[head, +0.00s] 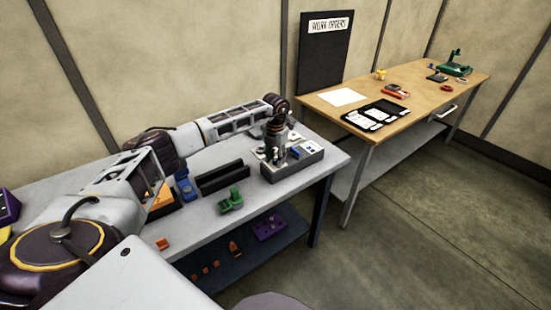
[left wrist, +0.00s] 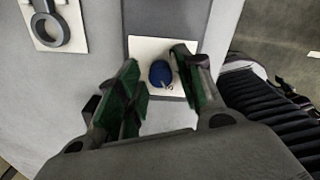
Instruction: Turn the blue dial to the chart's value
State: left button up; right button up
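The blue dial (left wrist: 160,74) sits on a white plate (left wrist: 150,47) on a grey box, seen in the left wrist view. My left gripper (left wrist: 161,85) is over it with its two fingers apart, one on each side of the dial. I cannot tell whether the fingers touch it. In the head view my left gripper (head: 273,155) points down over the grey box (head: 292,169) at the right end of the grey bench, and the dial is hidden there. Small dark marks show beside the dial, too small to read. My right gripper is not in view.
A dark ring-shaped part on a white plate (left wrist: 79,17) lies left of the box. On the grey bench (head: 328,153) stand a black channel (head: 222,178) and a green part (head: 230,201). A wooden table (head: 440,96) with papers and tools stands beyond, under a dark board (head: 323,60).

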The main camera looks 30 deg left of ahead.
aim_at(275, 159)
pick_arm(q)
notch_tip(275, 159, up, 12)
dwell(1.1)
jog(key=shift+f, duration=0.1)
dwell(0.4)
